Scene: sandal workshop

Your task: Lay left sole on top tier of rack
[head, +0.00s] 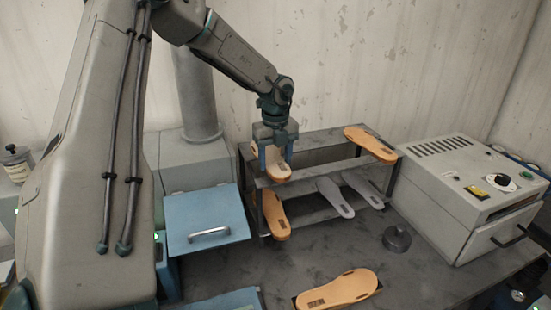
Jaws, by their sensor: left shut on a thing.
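The rack (322,170) is a dark metal frame with tiers, standing on the bench near the wall. My left gripper (277,158) points down at the left end of its top tier. It is shut on a tan sole with an orange edge (279,175), which lies roughly level there. The gripper hides part of this sole, and I cannot tell whether it touches the tier. Another orange sole (371,144) lies at the right end of the top tier. My right gripper is not in view.
Lower on the rack are an orange sole (275,216) and grey soles (335,197). An orange sole (337,289) lies at the bench front. A grey machine (465,180) stands right, a blue-lidded box (207,215) left, and a dark round weight (397,238) in front.

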